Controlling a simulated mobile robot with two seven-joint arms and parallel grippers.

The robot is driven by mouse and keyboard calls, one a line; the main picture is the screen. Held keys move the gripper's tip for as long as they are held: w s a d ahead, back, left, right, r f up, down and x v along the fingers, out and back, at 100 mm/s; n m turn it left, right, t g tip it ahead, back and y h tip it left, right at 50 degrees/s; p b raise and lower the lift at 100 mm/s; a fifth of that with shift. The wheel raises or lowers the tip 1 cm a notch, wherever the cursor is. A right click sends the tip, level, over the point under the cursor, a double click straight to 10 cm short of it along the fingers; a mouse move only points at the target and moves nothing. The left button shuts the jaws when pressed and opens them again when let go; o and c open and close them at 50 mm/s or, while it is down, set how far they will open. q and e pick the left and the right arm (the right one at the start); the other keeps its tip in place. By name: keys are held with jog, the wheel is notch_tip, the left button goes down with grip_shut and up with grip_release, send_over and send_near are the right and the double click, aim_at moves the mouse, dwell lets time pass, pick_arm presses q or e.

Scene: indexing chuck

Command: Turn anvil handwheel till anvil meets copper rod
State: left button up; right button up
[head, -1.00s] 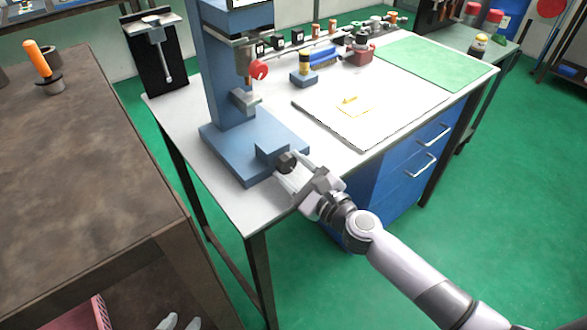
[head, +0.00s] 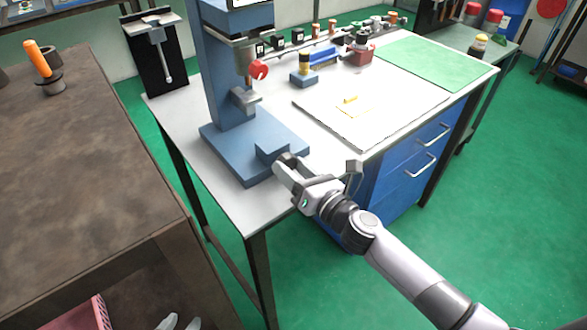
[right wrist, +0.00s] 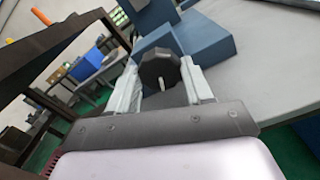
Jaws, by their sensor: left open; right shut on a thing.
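The blue bench press (head: 222,80) stands on the white table. A grey metal block that looks like the anvil (head: 244,100) juts from its column, below a red knob (head: 258,69). I cannot make out the copper rod. The dark, faceted handwheel (right wrist: 160,70) sits at the front of the blue base. My right gripper (head: 283,167) is shut on it, with one finger on each side in the right wrist view. In the head view the gripper hides most of the wheel. My left gripper (head: 181,322) is open and empty at the bottom edge, away from the press.
A white board (head: 375,125) with small yellow pieces and a green mat (head: 430,62) lie to the right on the table. Small bottles and a blue-handled item (head: 324,57) stand along the back. A brown workbench (head: 80,150) stands at the left.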

jog(key=m, duration=0.4)
jog(key=shift+m, duration=0.3)
jog(key=m, duration=1.4)
jog(key=shift+m, duration=0.4)
jog(key=o, duration=1)
jog(key=shift+o, duration=0.2)
jog(key=shift+f, duration=0.1)
